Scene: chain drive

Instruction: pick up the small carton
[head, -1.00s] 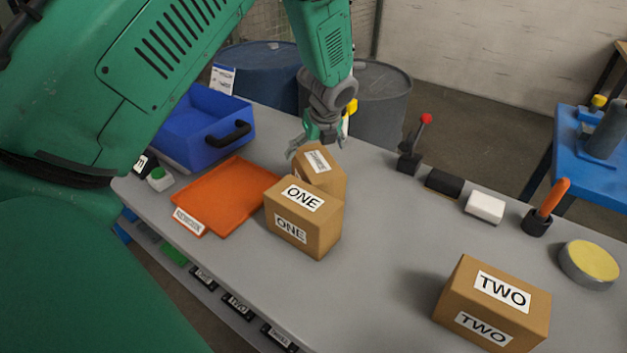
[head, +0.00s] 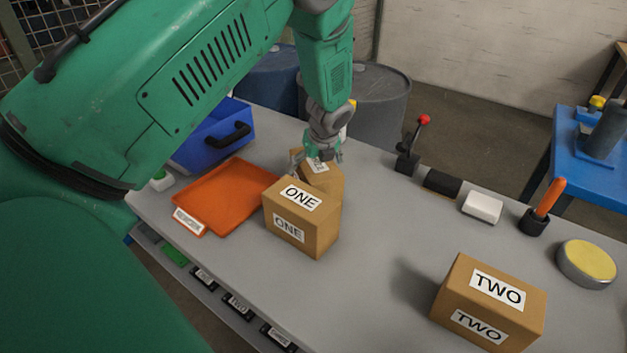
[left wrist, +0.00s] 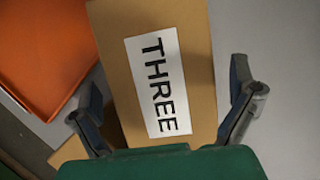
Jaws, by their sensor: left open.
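The small carton (head: 322,180) is brown and stands behind the carton marked ONE (head: 301,217), which hides its lower front. In the left wrist view the carton between my fingers (left wrist: 107,72) has a white label reading THREE. My left gripper (head: 316,163) is open, fingers down, right above the small carton. In the left wrist view its two fingers (left wrist: 168,112) show on either side of the carton, with a gap at the right one. Whether the left finger touches it I cannot tell. My right gripper is not in view.
An orange tray (head: 226,192) lies left of the cartons, with a blue bin (head: 207,145) behind it. A carton marked TWO (head: 490,303) stands at the front right. A red-knobbed lever (head: 409,158) and a white block (head: 482,207) line the back edge. The middle of the bench is clear.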

